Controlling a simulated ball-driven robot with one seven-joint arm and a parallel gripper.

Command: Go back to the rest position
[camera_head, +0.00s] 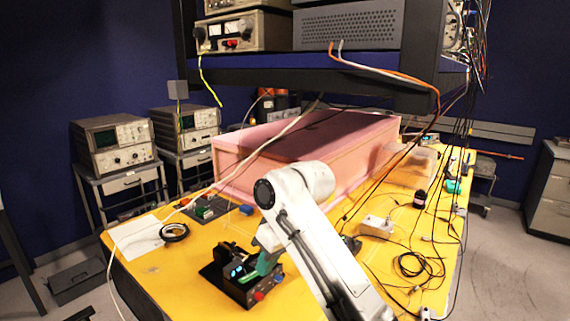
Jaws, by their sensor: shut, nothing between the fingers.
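My white arm (318,240) rises from the bottom right to a rounded joint over the middle of the yellow table (205,240). Past this joint a short white part bends back down to the left. My gripper (250,266) is at its lower end, among green and dark parts close over the table. It is shut and empty. Its fingertips are hard to tell from the small dark device (262,291) with red and blue knobs just there. I cannot tell whether they touch.
A pink foam enclosure (228,165) stands behind the arm. A shelf (350,70) with instruments hangs above it. A black tape ring (175,232) lies on the left, a white box (377,226) on the right. Cables (418,265) spread over the right side. Two instrument carts (125,180) stand back left.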

